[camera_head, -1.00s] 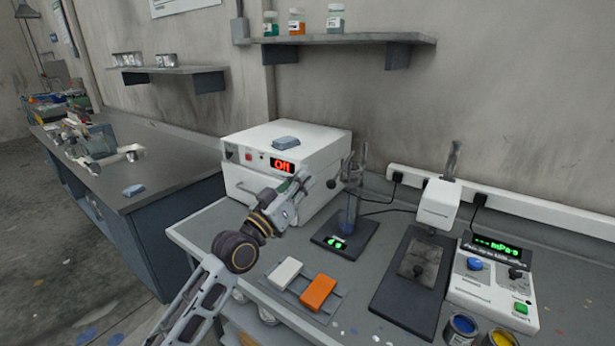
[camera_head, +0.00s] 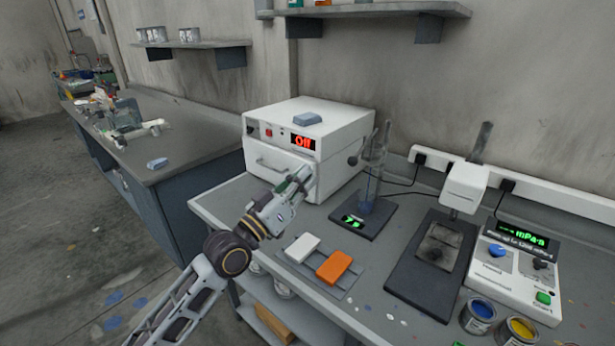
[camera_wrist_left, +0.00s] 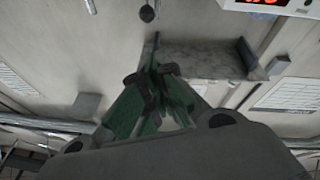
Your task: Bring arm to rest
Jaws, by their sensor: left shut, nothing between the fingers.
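My left arm comes in from the lower left in the head view. Whether the gripper touches the box front cannot be told. The box shows a red "Off" display. My right gripper is not in view.
A white block (camera_head: 301,247) and an orange block (camera_head: 334,267) lie on the bench near my forearm. A glass apparatus (camera_head: 371,170), a dark stand (camera_head: 437,250), a control unit (camera_head: 515,262) and paint cans (camera_head: 478,315) stand to the right. Another workbench (camera_head: 185,146) is at left.

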